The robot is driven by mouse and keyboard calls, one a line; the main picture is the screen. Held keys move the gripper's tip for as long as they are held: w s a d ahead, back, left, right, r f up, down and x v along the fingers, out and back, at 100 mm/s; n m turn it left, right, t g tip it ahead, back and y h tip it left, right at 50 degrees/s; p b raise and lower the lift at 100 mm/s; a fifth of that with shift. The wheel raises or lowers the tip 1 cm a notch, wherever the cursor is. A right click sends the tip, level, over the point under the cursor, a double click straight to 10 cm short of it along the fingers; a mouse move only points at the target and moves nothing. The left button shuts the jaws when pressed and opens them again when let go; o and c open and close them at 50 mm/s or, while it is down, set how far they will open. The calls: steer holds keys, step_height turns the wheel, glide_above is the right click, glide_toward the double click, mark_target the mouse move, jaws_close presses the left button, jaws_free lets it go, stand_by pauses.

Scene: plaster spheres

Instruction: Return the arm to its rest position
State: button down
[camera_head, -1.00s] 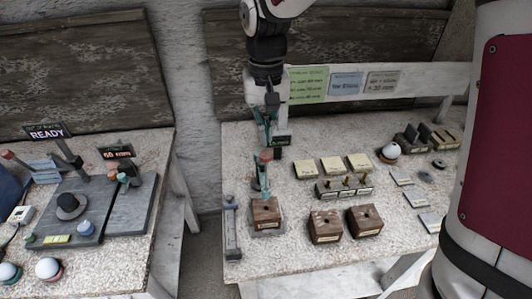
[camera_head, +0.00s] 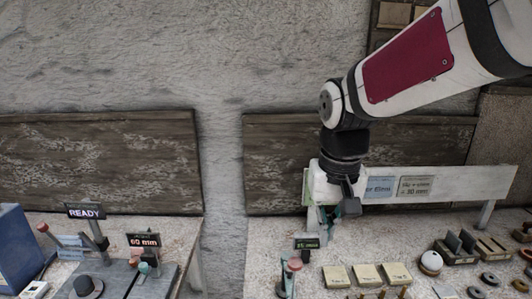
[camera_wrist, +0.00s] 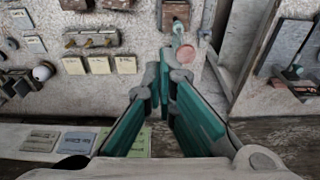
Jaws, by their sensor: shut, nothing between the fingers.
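My gripper (camera_head: 322,228) hangs from my raised arm over the back of the right bench (camera_head: 262,262), in front of the sign rail. In the wrist view my gripper (camera_wrist: 164,84) has its green-padded fingers drawn together at the tips, shut and empty. A small stand with a pink disc (camera_head: 294,264) and a dark readout (camera_head: 307,244) stand just below and left of it. I cannot tell the exact gap between the fingers and the stand.
The sign rail (camera_head: 457,184) runs behind my gripper. Cream blocks (camera_head: 367,274) and a white ball (camera_head: 431,261) lie to the right on the bench. The left bench holds a READY sign (camera_head: 86,211) and a 60 mm readout (camera_head: 144,240). A gap separates the benches.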

steer(key=s+d+r+t, duration=0.1)
steer(key=s+d+t, duration=0.1)
steer(key=s, duration=0.5)
steer(key=s+d+r+t+b, duration=0.1)
steer(key=s+d+r+t, duration=0.1)
steer(key=s+d, duration=0.3)
steer(key=s, duration=0.2)
steer(key=shift+s+d, duration=0.25)
steer(key=shift+s, duration=0.15)
steer(key=shift+w+r, duration=0.1)
steer(key=shift+w, duration=0.05)
stand_by(0.9)
